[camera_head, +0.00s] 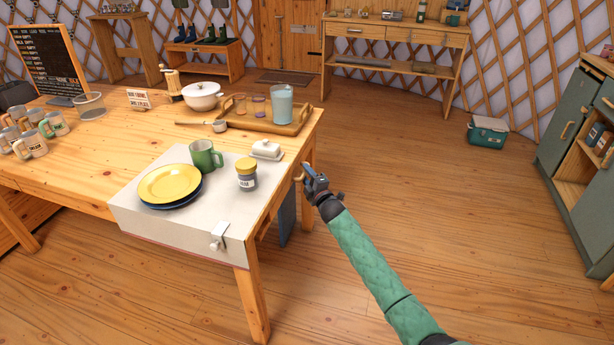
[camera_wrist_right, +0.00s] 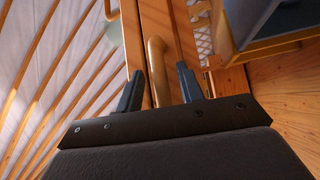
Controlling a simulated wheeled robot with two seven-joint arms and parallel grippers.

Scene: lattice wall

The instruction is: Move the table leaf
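The wooden table (camera_head: 95,185) stands at the left and centre of the head view. I cannot tell a separate leaf from the rest of its top. My right gripper (camera_head: 307,174) is at the table's right edge, beside a small wooden handle (camera_head: 299,178). In the right wrist view, my right gripper (camera_wrist_right: 158,85) is open. A curved wooden handle (camera_wrist_right: 156,62) lies between its two fingers, with a gap visible on each side. My left gripper is not in view.
A tray (camera_head: 298,121) stands behind. Blue-grey material (camera_head: 287,219) shows below the edge.

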